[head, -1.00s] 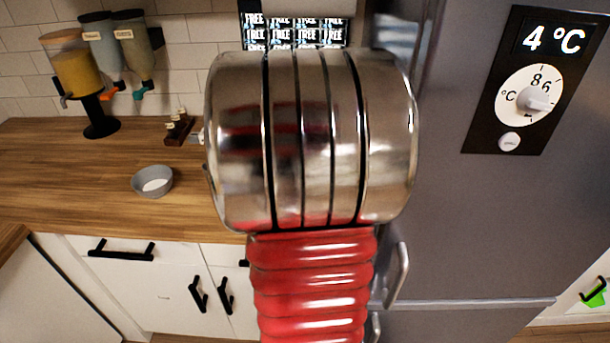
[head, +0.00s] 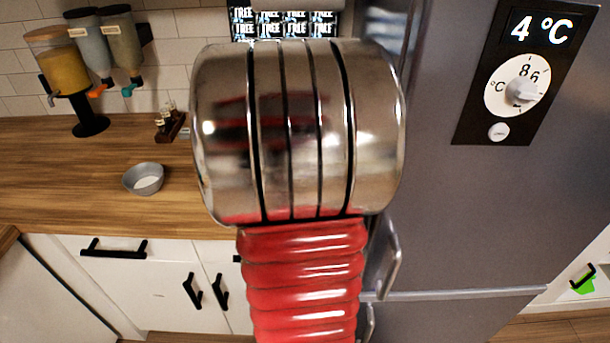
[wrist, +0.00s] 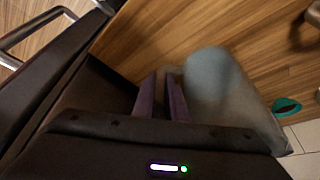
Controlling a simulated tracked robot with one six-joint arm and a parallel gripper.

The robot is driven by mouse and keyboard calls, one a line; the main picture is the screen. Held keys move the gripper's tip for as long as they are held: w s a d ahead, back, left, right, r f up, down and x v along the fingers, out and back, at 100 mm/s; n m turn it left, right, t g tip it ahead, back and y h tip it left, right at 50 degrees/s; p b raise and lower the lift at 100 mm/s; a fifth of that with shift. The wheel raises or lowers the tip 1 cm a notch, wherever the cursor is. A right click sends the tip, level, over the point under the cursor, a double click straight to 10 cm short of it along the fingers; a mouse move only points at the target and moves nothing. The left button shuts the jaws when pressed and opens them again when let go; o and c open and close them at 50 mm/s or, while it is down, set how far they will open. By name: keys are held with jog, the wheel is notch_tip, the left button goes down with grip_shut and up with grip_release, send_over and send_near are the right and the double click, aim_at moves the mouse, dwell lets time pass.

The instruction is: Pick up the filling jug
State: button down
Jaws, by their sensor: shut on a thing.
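In the wrist view, my gripper (wrist: 162,100) has its two dark purple fingers close together beside a pale, see-through jug (wrist: 213,88). The fingers are shut on the jug at its left side, apparently at its handle; the exact contact is hard to make out. The jug is blurred and seen from close above, over the wooden counter. Whether its base touches the counter cannot be told. In the head view my own arm fills the middle and hides my gripper and the jug.
The wooden counter (head: 70,185) carries a small grey bowl (head: 143,179) and a dispenser stand (head: 90,122) with several containers at the back left. A grey fridge (head: 440,220) with a temperature dial (head: 522,85) stands at the right. White cabinets (head: 120,275) are below the counter.

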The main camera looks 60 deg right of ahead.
jog(key=shift+r, duration=4.95)
